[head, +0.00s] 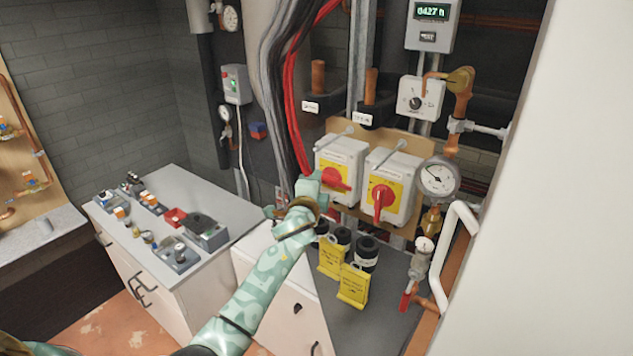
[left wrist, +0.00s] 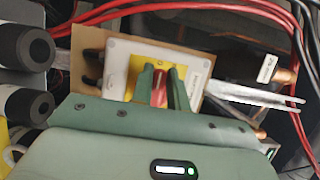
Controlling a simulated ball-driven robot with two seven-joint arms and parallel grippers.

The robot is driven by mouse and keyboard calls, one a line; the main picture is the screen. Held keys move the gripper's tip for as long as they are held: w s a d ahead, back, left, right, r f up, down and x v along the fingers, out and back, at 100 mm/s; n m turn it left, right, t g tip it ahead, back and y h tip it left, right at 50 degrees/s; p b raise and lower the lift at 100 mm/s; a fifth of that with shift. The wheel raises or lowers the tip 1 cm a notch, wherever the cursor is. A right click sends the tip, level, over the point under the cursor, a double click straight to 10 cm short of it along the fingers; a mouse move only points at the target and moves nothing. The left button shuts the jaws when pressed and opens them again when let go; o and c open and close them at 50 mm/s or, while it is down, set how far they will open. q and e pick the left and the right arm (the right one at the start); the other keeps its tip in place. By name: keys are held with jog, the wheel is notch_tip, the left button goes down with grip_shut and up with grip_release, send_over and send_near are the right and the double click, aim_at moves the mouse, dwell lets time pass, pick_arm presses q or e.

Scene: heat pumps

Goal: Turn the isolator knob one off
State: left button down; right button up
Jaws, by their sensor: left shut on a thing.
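Two white isolator boxes with yellow plates and red knobs are mounted side by side on a tan board. The left isolator box (head: 341,157) has its red knob (head: 335,178) lying roughly sideways, partly hidden by my gripper. The right isolator box (head: 393,170) has its red knob (head: 382,200) pointing down. My left gripper (head: 317,187) is at the left box, shut on its knob. In the left wrist view, the knob (left wrist: 159,88) shows between the two green fingers (left wrist: 160,90), in front of the yellow plate (left wrist: 134,72). My right gripper is not in view.
Black cylinders with yellow tags (head: 354,285) stand below the boxes. A pressure gauge (head: 438,177) and pipes are close on the right. Red and grey cables (head: 291,110) hang left of the boxes. A grey bench (head: 225,197) with small parts is at left.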

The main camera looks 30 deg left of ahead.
pick_arm(q)
jog(key=shift+f, duration=0.1)
dwell(0.4)
jog(key=c, duration=1.4)
grip_release()
jog(key=shift+a, duration=0.1)
jog(key=shift+o, duration=0.2)
jog(key=b+v, duration=0.2)
jog(key=v, duration=1.4)
jog(key=shift+s+b, duration=0.2)
jog(key=shift+b, duration=0.1)
